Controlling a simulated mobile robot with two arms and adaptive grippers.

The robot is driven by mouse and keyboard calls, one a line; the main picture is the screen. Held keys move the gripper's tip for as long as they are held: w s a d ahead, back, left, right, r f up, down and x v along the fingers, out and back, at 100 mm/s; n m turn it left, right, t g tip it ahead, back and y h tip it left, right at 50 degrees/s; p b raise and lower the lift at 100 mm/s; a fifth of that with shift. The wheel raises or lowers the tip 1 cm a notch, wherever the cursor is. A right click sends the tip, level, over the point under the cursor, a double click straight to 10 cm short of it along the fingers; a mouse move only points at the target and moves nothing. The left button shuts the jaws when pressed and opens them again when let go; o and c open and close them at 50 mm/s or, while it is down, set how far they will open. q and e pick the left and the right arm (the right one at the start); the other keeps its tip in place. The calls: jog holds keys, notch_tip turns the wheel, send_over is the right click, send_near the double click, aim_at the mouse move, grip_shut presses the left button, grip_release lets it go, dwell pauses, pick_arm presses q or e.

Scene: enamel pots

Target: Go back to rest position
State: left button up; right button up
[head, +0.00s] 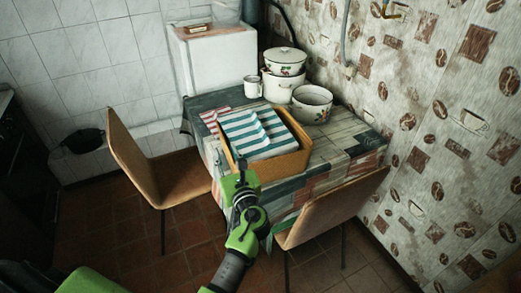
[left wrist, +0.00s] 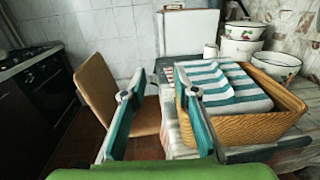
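My left gripper (head: 240,182) is in front of the table, close to the near left corner of a brown basket (head: 283,166). In the left wrist view its two fingers (left wrist: 160,80) stand apart with nothing between them. The basket (left wrist: 240,127) holds a teal-and-white striped cloth (head: 257,134), which also shows in the wrist view (left wrist: 225,85). On the table behind are a lidded enamel pot (head: 285,62) on top of another pot (head: 281,88), a wide pot (head: 312,105) without a lid and a white mug (head: 252,88). My right gripper is not in view.
The table (head: 335,150) has bare surface right of the basket. A red-striped cloth (head: 208,120) lies left of it. One chair (head: 175,180) stands left, another (head: 330,210) at the near side. A white fridge (head: 220,62) stands behind; a stove (left wrist: 30,60) is far left.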

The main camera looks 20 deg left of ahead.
pick_arm(q)
jog(key=s+d+f+n+g+h+b, duration=0.1)
jog(key=d+f+n+h, duration=0.15)
jog(key=f, duration=0.85)
jog(key=s+d+f+n+g+h, duration=0.1)
jog(key=d+f+h, duration=0.15)
jog(key=f, duration=0.85)
jog(key=s+d+f+n+g+h+b, duration=0.1)
jog(key=s+d+f+n+g+h, duration=0.1)
jog(key=s+f, duration=0.45)
jog(key=s+d+f+n+g+h, duration=0.1)
jog(key=s+d+f+n+h, duration=0.15)
jog(key=f, duration=0.75)
jog(key=s+d+f+n+g+h+b, duration=0.2)
jog(key=s+f+n+g, duration=0.35)
jog(key=s+f, duration=1.25)
jog(key=s+f+n, duration=0.2)
jog(key=s+n, duration=0.3)
jog(key=s, duration=0.6)
jog(key=s+f+n+g+h, duration=0.1)
jog(key=s+f+n, duration=0.1)
jog(key=s+n, duration=0.4)
jog(key=s, duration=0.5)
jog(key=shift+a+f, duration=0.15)
jog(key=shift+f, duration=0.2)
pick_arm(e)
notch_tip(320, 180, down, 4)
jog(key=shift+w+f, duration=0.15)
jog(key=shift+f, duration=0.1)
